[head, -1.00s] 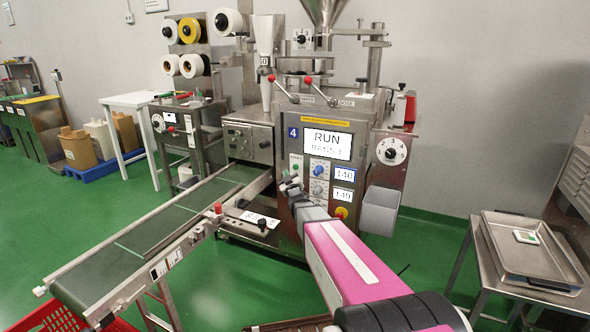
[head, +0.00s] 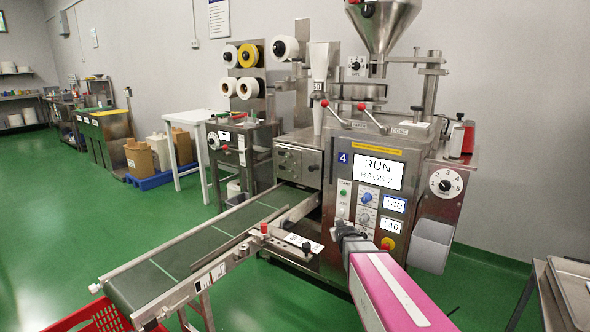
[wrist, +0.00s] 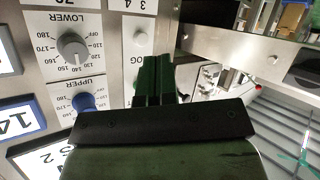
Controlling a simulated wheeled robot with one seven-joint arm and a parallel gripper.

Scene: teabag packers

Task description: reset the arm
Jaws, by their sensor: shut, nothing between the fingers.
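My gripper (head: 342,232) is shut and empty. In the head view it is in front of the lower left part of the packer's control panel (head: 345,165), below the green start button (head: 343,193). In the wrist view the dark fingers (wrist: 157,80) are together, pointing past the panel, which appears upside down. A grey LOWER knob (wrist: 72,47) and a blue UPPER knob (wrist: 85,103) are beside them. The gap between fingertips and panel cannot be judged. The packer's screen (head: 378,171) reads RUN and BAGS 2.
A conveyor (head: 205,243) runs from the packer to the lower left, above a red crate (head: 88,318). A grey bin (head: 433,245) hangs on the packer's right side. A steel table with a tray (head: 575,290) is at the right edge. Green floor is open at left.

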